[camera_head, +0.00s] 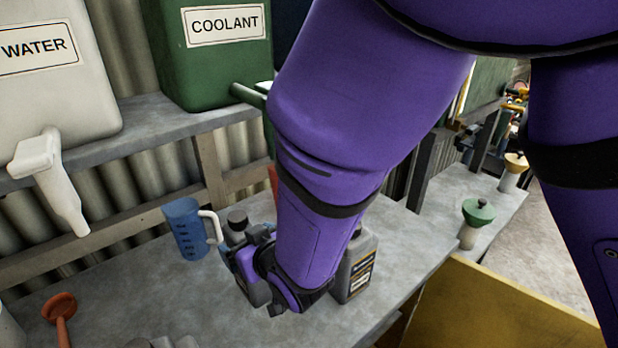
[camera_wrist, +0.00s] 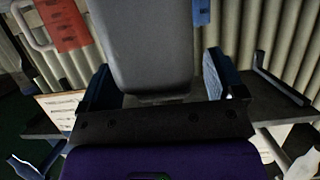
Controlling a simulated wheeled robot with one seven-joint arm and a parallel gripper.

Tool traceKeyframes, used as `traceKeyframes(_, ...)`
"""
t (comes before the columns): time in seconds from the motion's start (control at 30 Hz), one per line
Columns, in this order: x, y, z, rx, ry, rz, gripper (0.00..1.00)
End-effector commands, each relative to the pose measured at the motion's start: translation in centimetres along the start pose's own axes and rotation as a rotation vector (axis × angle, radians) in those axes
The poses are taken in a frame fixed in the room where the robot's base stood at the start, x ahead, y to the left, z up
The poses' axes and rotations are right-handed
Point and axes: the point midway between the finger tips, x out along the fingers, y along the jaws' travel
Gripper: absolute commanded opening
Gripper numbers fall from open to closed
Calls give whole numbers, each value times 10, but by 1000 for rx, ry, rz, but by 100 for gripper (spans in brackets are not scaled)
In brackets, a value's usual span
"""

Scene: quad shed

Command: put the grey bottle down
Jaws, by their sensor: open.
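The grey bottle (camera_wrist: 145,45) fills the upper middle of the wrist view, between the two blue fingers of my gripper (camera_wrist: 155,88). The jaws are open around it; whether a finger touches it is hard to tell. In the head view my gripper (camera_head: 247,262) is low over the workbench, partly hidden by my purple forearm. A grey bottle (camera_head: 256,292) with a dark cap shows beside the gripper and appears upright on the bench. Its base is mostly hidden.
A dark grey labelled bottle (camera_head: 357,268) stands just right of my forearm. A blue measuring jug (camera_head: 186,232) stands to the left, an orange funnel (camera_head: 60,308) at front left. WATER (camera_head: 50,80) and COOLANT (camera_head: 222,65) tanks sit on the shelf above. Bare bench (camera_head: 130,275) lies left.

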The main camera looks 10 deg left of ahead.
Motion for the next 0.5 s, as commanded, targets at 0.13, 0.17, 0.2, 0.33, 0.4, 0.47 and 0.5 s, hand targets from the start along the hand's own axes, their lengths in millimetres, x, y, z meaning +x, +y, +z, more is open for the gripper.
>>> traceKeyframes(0.13,0,0,0,0,0,0,79)
traceKeyframes(0.17,0,0,0,0,0,0,72)
traceKeyframes(0.2,0,0,0,0,0,0,63)
traceKeyframes(0.33,0,0,0,0,0,0,33)
traceKeyframes(0.4,0,0,0,0,0,0,17)
traceKeyframes(0.47,0,0,0,0,0,0,3)
traceKeyframes(0.5,0,0,0,0,0,0,0)
